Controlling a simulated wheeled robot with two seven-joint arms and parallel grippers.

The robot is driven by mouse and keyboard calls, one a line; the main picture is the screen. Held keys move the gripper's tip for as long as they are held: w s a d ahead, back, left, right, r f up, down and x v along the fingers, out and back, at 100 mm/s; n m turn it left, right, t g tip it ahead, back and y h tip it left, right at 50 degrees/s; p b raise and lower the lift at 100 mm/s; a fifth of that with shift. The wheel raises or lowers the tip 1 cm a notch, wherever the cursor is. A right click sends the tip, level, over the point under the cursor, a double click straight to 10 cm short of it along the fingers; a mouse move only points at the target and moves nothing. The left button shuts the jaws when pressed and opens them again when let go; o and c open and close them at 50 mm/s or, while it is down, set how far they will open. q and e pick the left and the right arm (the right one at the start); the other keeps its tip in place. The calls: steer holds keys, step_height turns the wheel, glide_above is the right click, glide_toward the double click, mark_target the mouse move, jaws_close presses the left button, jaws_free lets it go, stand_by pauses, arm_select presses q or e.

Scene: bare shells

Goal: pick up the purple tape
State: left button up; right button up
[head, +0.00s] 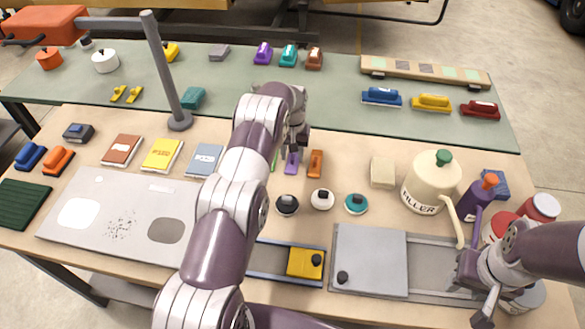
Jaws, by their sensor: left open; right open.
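A small purple item (263,53), which looks like the purple tape, stands at the back of the green mat, left of similar teal (288,55) and brown (314,58) ones. A second, slim purple item (292,163) lies mid-table beside an orange one (315,163); I cannot tell exactly what it is. My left gripper (297,142) is open, pointing down just above the slim purple item and well short of the back row. Its fingers are partly hidden by my arm. My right gripper (474,287) is open at the lower right, by the grey tray.
A grey lamp-like post (168,75) stands at left. A filler jug (431,181), a dark purple bottle (477,198) and red-lidded jars (540,208) crowd the right. Round knobs (322,199) lie mid-table.

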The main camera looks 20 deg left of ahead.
arm_select(q)
steer(key=shift+s+d+f, duration=0.1)
steer(key=shift+s+f, duration=0.05)
steer(key=shift+f, duration=0.45)
steer(key=shift+w, duration=0.2)
jaws_close()
steer(key=shift+s, duration=0.1)
